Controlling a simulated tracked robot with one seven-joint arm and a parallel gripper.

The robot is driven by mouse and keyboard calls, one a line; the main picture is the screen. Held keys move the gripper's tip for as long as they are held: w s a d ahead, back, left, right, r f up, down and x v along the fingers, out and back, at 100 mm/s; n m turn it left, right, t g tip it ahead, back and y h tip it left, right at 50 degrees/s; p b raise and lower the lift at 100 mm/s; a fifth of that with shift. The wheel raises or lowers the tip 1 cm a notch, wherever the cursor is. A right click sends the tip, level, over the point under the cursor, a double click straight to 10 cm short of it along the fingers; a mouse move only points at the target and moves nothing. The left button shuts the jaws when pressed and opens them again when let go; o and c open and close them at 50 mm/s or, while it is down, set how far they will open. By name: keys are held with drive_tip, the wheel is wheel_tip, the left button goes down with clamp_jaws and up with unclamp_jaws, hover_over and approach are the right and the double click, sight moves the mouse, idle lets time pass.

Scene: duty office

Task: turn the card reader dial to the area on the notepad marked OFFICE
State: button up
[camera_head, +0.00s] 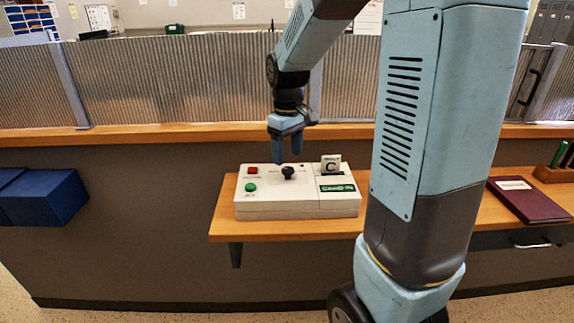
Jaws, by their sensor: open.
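The card reader (297,207) is a white box on a wooden shelf. Its black dial knob (288,173) sits near the middle of the top; I cannot read the markings around it. A card (331,165) marked "C" stands upright at the back right of the box. A small green display (337,188) is in front of it, its text too small to read. My gripper (287,158) points down just above and behind the dial in the picture, open and empty; I cannot tell whether it touches the dial. I see no notepad with readable writing marked OFFICE.
A red button (252,170) and a green button (250,187) are on the reader's left. A maroon book (527,200) with a white label lies on the shelf (290,230) at right. A corrugated screen (180,80) rises behind. Blue boxes (45,197) are at left.

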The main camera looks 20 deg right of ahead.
sight(287, 168)
drive_tip(key=shift+f, duration=2.25)
drive_tip(key=shift+c, duration=0.4)
drive_tip(key=c, duration=0.9)
drive_tip(key=shift+a, duration=0.15)
drive_tip(key=shift+c, duration=0.3)
